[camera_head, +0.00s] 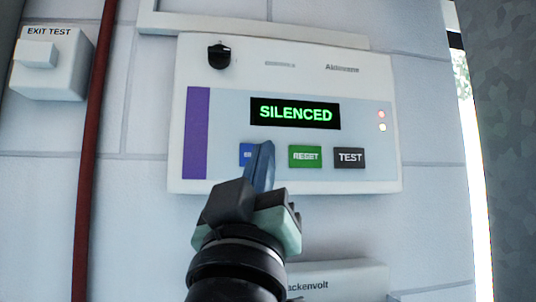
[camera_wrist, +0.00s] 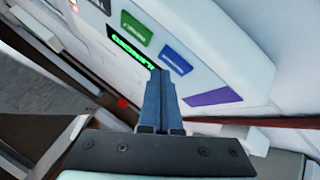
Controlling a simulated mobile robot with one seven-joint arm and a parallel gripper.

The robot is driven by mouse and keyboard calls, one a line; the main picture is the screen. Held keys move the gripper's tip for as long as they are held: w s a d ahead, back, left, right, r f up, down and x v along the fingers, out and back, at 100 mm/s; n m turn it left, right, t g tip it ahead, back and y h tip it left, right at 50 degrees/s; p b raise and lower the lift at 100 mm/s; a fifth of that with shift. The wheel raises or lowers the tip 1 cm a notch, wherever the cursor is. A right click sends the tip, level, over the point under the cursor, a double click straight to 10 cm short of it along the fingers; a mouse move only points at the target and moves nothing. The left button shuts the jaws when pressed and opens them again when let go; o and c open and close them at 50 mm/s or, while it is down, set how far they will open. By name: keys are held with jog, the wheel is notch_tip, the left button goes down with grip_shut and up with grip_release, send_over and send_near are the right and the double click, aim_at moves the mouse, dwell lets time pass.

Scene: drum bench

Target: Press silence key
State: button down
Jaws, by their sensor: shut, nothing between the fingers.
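The alarm panel (camera_head: 285,178) is a white box on the wall. Its display (camera_head: 296,113) reads SILENCED in green letters. The blue key (camera_head: 245,155) sits left of the green RESET key (camera_head: 305,156), and its label is mostly hidden behind my fingers. My gripper (camera_head: 264,147) is shut and empty, with its blue fingertips in front of the blue key's right side. In the wrist view the blue key (camera_wrist: 176,60) shows fully, just beyond and right of my fingertips (camera_wrist: 159,73). I cannot tell whether the tips touch the panel.
A black TEST key (camera_head: 350,158) is right of RESET. A black knob (camera_head: 220,56) is at the panel's upper left. A red pipe (camera_head: 93,150) and an EXIT TEST box (camera_head: 53,62) are at left. Another white box (camera_head: 337,281) is below the panel.

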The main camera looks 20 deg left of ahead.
jog(key=s+d, duration=0.3)
jog(key=s, duration=0.2)
jog(key=shift+d, duration=0.2)
dwell(0.3)
dwell(0.3)
jog(key=s+d+f+m+t+h+b, duration=0.1)
jog(key=s+d+f+m+h+b, duration=0.1)
jog(key=d+f+m+h+b, duration=0.5)
jog(key=d+f, duration=0.5)
jog(key=f, duration=0.1)
jog(key=shift+s+d+f+t, duration=0.15)
jog(key=shift+s+d+t, duration=0.1)
jog(key=shift+s+t, duration=0.15)
jog(key=shift+w, duration=0.1)
dwell(0.3)
